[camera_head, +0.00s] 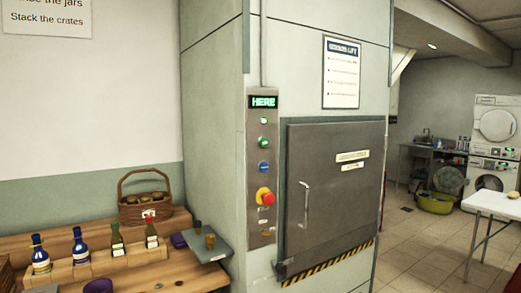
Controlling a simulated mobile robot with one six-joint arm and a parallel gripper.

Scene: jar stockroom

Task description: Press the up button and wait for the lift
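The lift's control panel (262,172) is a tall metal strip on the lift housing. Its display (263,102) at the top reads "HERE" in green. Below it are a small green light or button (263,121), a green button (263,143), a blue button (264,168) and a red knob on a yellow base (265,196). The labels are too small to tell which button is up. The lift door (335,190) is grey metal with a vertical handle (305,204), and it looks shut. My gripper is not in view.
A wooden bench (178,272) at the left holds several bottles in a wooden rack, a wicker basket (146,200) and a grey tray (208,246). A white table (494,204) stands at the right, with washing machines behind. Tiled floor (425,235) lies open right of the lift.

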